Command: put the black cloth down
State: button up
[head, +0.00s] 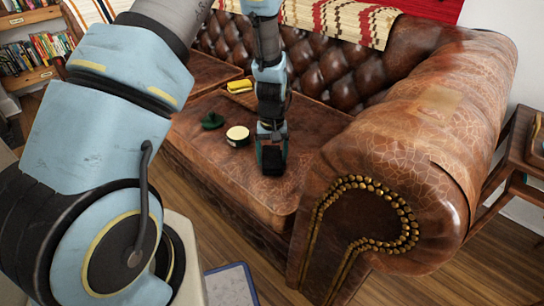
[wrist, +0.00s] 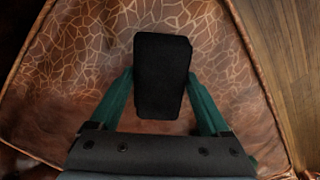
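The black cloth (wrist: 162,76) is a small folded block between the two green fingertips of my gripper (wrist: 161,78) in the wrist view. Both fingertips meet its sides, and my gripper is shut on it. In the head view my gripper (head: 272,150) points down over the brown leather sofa seat (head: 215,165). The cloth (head: 272,161) shows dark at its lower end, low over the seat near the front right. I cannot tell whether the cloth touches the leather.
On the seat, left of my gripper, are a round cream-topped tin (head: 238,134), a dark green object (head: 212,120) and a yellow item (head: 240,86) farther back. The thick sofa armrest (head: 420,140) rises to the right. The seat in front of my gripper is bare.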

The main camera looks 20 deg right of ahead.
aim_at(272, 155)
jog(key=shift+o, duration=1.4)
jog(key=shift+r, duration=0.1)
notch_tip(272, 155, up, 12)
jog(key=p, duration=0.2)
jog(key=s+a+r, duration=0.2)
jog(key=a+r, duration=0.2)
jog(key=a, duration=0.5)
jog(key=s+a+r+n+t, duration=0.1)
jog(key=a+r, duration=0.3)
jog(key=a, duration=0.5)
jog(key=s+a+r+n, duration=0.1)
jog(key=s+a+r, duration=0.2)
jog(key=a, duration=0.6)
jog(key=shift+a+r+t, duration=0.25)
jog(key=shift+r+t, duration=0.15)
jog(key=shift+r, duration=0.1)
